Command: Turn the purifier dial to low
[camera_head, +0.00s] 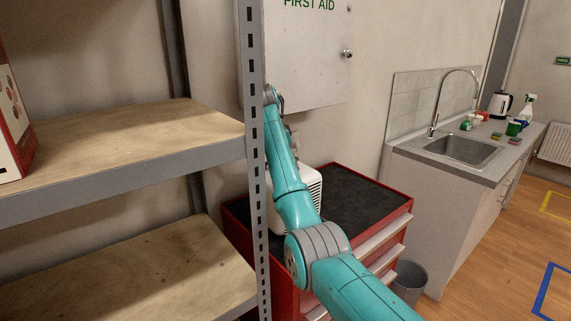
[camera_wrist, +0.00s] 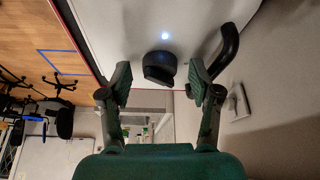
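The purifier is a white box (camera_head: 312,186) on the red tool cabinet, partly hidden behind my arm in the head view. In the wrist view its pale face (camera_wrist: 115,30) fills the top. It carries a black round dial (camera_wrist: 158,67), a small lit bluish-white light (camera_wrist: 165,36) and a black curved handle (camera_wrist: 228,48). My gripper (camera_wrist: 160,82) is open, its two green-padded fingers on either side of the dial in the picture. I see no finger touching the dial; the depth gap is unclear. Dial markings are not readable. The head view does not show my fingers clearly.
The red tool cabinet (camera_head: 399,212) has a dark top with free room right of the purifier. A metal shelf post (camera_head: 255,150) stands close left of my arm. A white first-aid cabinet (camera_head: 310,60) hangs above. A wall socket (camera_wrist: 237,103) is near the handle.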

